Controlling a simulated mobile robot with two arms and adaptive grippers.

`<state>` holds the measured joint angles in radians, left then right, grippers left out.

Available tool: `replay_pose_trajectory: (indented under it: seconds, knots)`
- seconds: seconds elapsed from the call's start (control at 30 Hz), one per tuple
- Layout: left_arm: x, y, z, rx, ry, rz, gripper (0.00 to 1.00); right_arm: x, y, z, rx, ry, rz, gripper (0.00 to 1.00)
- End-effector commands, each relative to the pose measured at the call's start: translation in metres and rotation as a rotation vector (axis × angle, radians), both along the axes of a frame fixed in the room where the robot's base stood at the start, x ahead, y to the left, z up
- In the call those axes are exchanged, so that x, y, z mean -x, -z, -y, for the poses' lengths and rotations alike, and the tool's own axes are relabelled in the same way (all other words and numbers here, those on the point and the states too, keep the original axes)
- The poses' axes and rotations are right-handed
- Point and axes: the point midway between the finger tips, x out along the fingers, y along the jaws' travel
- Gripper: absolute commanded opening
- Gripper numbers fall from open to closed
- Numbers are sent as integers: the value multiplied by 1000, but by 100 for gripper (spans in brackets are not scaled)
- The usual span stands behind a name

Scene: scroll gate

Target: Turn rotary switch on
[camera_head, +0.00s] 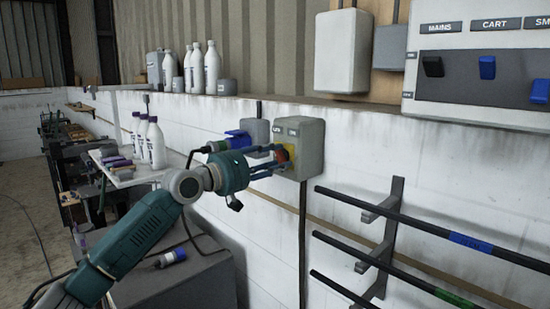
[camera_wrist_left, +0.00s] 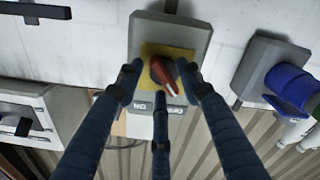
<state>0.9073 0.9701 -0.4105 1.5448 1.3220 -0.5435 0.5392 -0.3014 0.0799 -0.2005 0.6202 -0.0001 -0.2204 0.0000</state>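The rotary switch is a grey box (camera_head: 311,148) on the white wall, with a yellow plate and a red knob (camera_head: 282,155). The red knob (camera_wrist_left: 164,75) shows clearly in the left wrist view, its handle slanted on the yellow plate (camera_wrist_left: 182,56). My left gripper (camera_head: 276,162) is at the front of the box. In the left wrist view its three dark fingers (camera_wrist_left: 161,88) are spread around the knob, apart from one another. I cannot tell whether any finger touches the knob. My right gripper is in neither view.
A grey socket box with a blue plug (camera_head: 238,139) is just left of the switch. A rack with dark bars (camera_head: 390,225) juts out at the lower right. A switch panel (camera_head: 480,70) hangs at the upper right. White bottles (camera_head: 155,143) stand on a shelf at left.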

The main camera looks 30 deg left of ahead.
Motion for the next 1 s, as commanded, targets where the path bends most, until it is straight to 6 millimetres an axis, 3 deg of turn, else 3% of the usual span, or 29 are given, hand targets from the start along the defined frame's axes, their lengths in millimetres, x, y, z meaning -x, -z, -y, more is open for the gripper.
replay_pose_trajectory:
  seconds: [0.13, 0.3, 0.67, 1.0]
  knots:
    - [0, 0, 0, 0, 0, 0, 35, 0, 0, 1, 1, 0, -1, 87]
    - [0, 0, 0, 0, 0, 0, 1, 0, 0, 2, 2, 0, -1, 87]
    - [0, 1, 0, -25, 0, 9, 0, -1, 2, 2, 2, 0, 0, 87]
    - [0, 3, 0, -212, 1, 75, 0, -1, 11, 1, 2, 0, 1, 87]
